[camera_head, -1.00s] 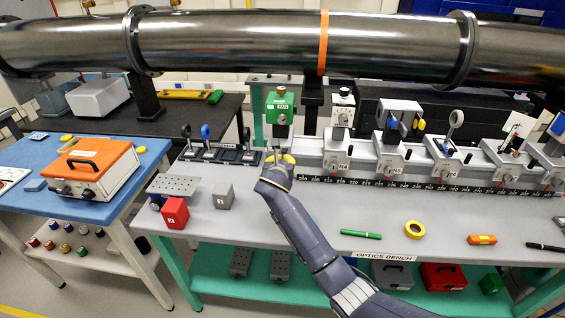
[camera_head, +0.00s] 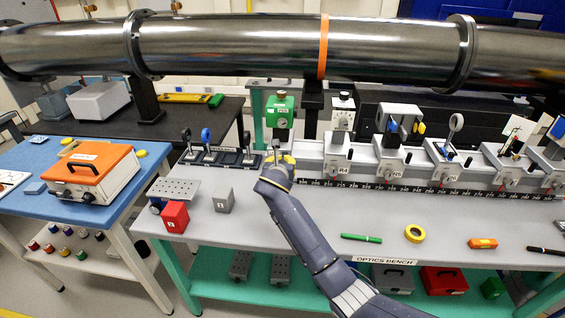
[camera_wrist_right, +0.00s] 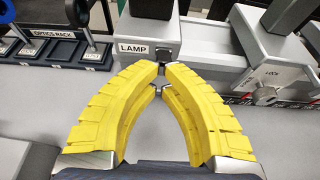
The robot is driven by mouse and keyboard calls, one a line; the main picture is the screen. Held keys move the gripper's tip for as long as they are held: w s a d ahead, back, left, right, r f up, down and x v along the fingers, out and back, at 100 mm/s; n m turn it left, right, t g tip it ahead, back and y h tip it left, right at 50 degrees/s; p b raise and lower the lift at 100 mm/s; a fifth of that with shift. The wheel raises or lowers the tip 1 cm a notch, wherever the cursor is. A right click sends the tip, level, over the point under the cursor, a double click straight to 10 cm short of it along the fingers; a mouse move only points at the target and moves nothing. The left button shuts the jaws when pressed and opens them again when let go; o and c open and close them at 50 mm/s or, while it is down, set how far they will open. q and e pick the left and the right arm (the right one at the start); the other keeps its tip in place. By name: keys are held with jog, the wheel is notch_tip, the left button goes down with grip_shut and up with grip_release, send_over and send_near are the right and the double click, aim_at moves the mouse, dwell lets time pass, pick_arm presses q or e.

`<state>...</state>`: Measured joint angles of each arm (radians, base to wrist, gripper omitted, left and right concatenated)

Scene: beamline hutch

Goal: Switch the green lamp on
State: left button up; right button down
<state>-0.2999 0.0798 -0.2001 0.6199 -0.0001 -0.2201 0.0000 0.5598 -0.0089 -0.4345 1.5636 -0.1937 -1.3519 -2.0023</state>
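The green lamp (camera_head: 280,110) is a green box on a post at the back of the optics bench, left of the rail. I cannot tell whether it is lit. Its grey base (camera_wrist_right: 150,28), labelled LAMP, shows in the right wrist view just beyond my fingertips. A small metal part (camera_wrist_right: 163,52) shows on the front of that base, right of the label. My right gripper (camera_wrist_right: 160,72) has its yellow fingers closed to a point just in front of that part; contact is unclear. It also shows in the head view (camera_head: 285,160), partly hidden by my wrist. My left gripper is not in view.
The optics rack (camera_head: 222,156) stands left of the lamp. The rail (camera_head: 430,184) with several mounts runs to its right. A large pipe crosses above.

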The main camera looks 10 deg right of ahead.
jog(key=v, duration=0.9)
jog(key=shift+s+f, duration=0.3)
dwell(0.5)
